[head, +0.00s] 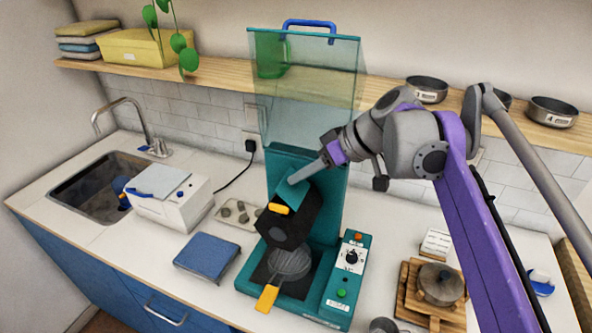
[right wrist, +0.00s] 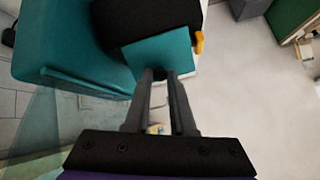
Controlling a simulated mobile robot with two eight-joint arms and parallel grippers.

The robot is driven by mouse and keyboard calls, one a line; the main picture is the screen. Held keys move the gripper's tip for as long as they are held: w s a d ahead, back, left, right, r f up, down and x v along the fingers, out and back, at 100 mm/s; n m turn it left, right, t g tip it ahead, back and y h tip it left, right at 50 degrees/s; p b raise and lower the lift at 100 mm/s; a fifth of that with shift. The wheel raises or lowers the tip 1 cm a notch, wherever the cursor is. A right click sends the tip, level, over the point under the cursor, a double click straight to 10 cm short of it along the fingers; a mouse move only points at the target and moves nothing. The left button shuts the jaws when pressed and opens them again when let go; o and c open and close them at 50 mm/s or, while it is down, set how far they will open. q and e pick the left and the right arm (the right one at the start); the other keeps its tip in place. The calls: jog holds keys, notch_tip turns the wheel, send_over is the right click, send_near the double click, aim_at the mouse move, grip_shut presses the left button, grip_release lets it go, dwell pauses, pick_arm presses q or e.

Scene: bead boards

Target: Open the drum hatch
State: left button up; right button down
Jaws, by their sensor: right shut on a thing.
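The teal machine (head: 308,160) stands on the counter with a dark faceted drum (head: 298,228) at its front. The drum hatch (head: 288,196) is a flat teal panel at the top of the drum, and how far it is open is hard to tell. My right gripper (head: 293,181) reaches it from the upper right. In the right wrist view, the fingers (right wrist: 160,75) are shut on a small dark knob at the edge of the hatch (right wrist: 157,50). The drum (right wrist: 150,22) lies behind the panel. My left gripper is not in view.
A metal strainer with a yellow handle (head: 267,298) lies below the drum. A control box (head: 347,275) stands at right, a blue scale-like slab (head: 207,257) at left. A pot (head: 440,284) sits further right.

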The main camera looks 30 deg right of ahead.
jog(key=shift+s+d+t+y, duration=0.45)
jog(key=shift+t+y, duration=0.05)
jog(key=shift+t, duration=0.3)
jog(key=shift+s+d+f+t+y, duration=0.25)
jog(key=shift+s+d+t+y, duration=0.1)
jog(key=shift+t+y, duration=0.3)
jog(key=shift+s+d+f+t+y+b, duration=0.5)
jog(key=shift+t+y+b, duration=0.35)
jog(key=shift+t+y, duration=0.3)
jog(key=shift+s+d+f+t+y+b, duration=0.25)
jog(key=shift+s+f+t+y+b, duration=0.25)
jog(key=shift+t+y+b, duration=0.5)
jog(key=shift+s+d+f+t+y+b, duration=0.4)
jog(key=shift+f+t+y+b, duration=0.25)
jog(key=shift+t+y, duration=0.55)
jog(key=c, duration=0.8)
grip_release()
jog(key=shift+o, duration=0.2)
